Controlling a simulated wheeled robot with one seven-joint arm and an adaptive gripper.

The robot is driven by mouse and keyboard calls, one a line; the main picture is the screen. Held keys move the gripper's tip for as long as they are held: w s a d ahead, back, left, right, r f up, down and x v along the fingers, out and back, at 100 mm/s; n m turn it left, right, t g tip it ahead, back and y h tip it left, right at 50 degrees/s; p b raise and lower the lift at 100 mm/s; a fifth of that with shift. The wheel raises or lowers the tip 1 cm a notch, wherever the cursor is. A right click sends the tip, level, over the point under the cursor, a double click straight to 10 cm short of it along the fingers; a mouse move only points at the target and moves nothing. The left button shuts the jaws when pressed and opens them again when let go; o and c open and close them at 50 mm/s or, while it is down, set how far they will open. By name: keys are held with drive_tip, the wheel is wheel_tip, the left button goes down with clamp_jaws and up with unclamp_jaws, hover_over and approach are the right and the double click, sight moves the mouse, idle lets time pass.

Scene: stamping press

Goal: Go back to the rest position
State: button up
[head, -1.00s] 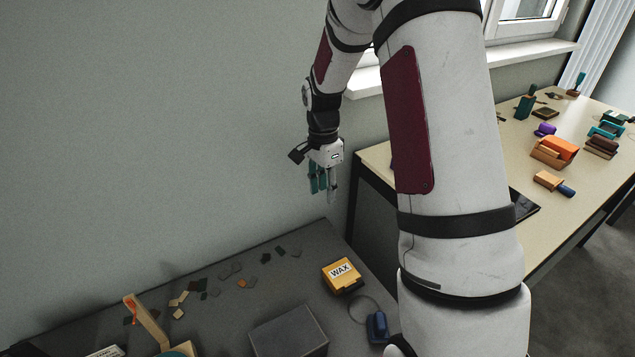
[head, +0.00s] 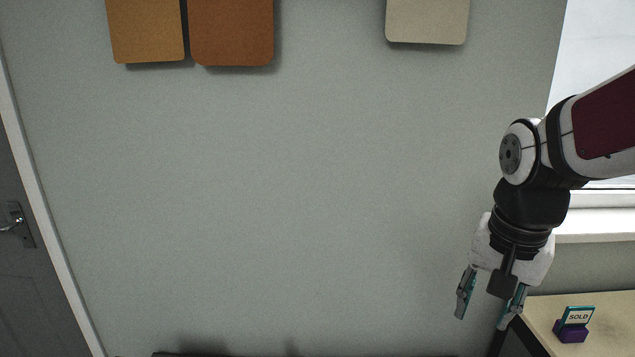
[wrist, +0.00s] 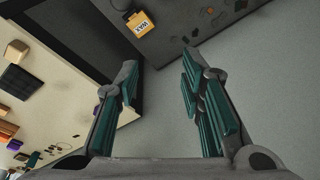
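My gripper (head: 490,296) hangs at the right of the head view, fingers pointing down, in front of the grey wall. Its two teal-padded fingers are spread apart with nothing between them. In the wrist view the open fingers (wrist: 162,85) also show, with bare wall and a dark table edge beyond them.
A light table (head: 610,318) with a "SOLD" stamp (head: 575,322) stands at lower right, close to my gripper. The wrist view shows a yellow "WAX" box (wrist: 139,24) on the dark table (wrist: 165,52). Leather samples (head: 232,32) hang high on the wall. A door (head: 30,270) is at left.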

drive_tip(key=s+a+r+n+p, duration=0.1)
drive_tip(key=s+r+n, duration=0.1)
drive_tip(key=s, duration=0.3)
drive_tip(key=s+a+r+n+t+p, duration=0.1)
drive_tip(key=s+a+n, duration=0.1)
drive_tip(key=s, duration=0.3)
drive_tip(key=s+a+r+n+t+p, duration=0.1)
drive_tip(key=s+r+n, duration=0.1)
drive_tip(key=s, duration=0.3)
drive_tip(key=shift+s+a+r+n+y, duration=0.2)
drive_tip(key=shift+a+r+n+y, duration=0.15)
drive_tip(key=shift+n, duration=0.45)
